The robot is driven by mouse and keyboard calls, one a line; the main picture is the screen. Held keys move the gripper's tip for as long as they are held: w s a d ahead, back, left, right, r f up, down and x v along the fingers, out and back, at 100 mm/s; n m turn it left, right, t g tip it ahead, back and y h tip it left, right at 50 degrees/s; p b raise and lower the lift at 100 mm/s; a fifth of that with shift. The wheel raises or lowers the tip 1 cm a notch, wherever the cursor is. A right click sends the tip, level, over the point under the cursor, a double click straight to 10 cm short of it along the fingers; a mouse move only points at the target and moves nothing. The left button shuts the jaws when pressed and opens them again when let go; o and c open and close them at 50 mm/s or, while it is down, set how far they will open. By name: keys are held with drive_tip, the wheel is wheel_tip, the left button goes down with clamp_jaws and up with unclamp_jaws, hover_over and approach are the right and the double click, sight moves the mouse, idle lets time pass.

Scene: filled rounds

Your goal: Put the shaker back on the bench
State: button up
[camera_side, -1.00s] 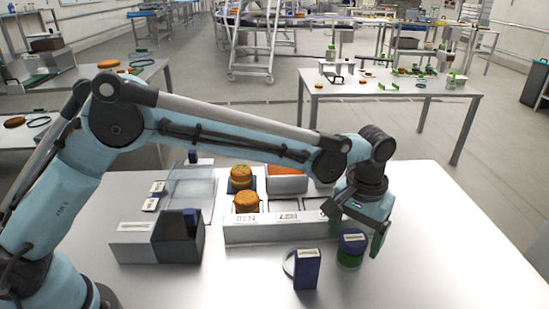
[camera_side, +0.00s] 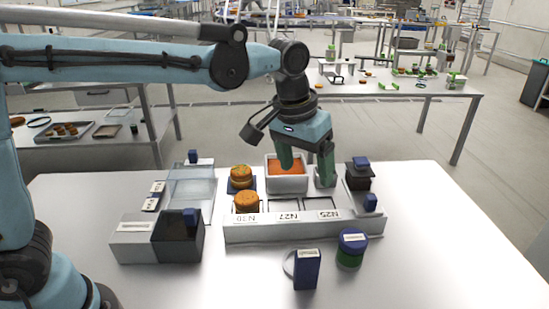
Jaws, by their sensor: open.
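The shaker appears to be the round jar (camera_side: 350,249) with a dark blue, labelled lid and a green body. It stands upright on the bench (camera_side: 430,250), in front of the right end of the grey rack. My gripper (camera_side: 306,165) is open and empty, with its green fingers pointing down. It is over the back of the rack, near the white bin of orange filling (camera_side: 286,180). It is well behind the shaker and apart from it. The right finger hides part of a small pale container (camera_side: 325,180).
The rack (camera_side: 290,230) has labelled slots. Two filled rounds (camera_side: 242,177) (camera_side: 246,202) are at its left. A dark blue box (camera_side: 306,269) with a loop handle stands in front. A grey open bin (camera_side: 178,240) is at left, and a dark container (camera_side: 358,178) at right. The bench's right side is clear.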

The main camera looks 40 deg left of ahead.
drive_tip(key=s+a+f+t, duration=0.4)
drive_tip(key=s+a+t, duration=0.1)
drive_tip(key=s+a, duration=0.8)
drive_tip(key=shift+a+f+y, duration=0.15)
drive_tip(key=shift+a+y, duration=0.25)
drive_tip(key=shift+a, duration=0.45)
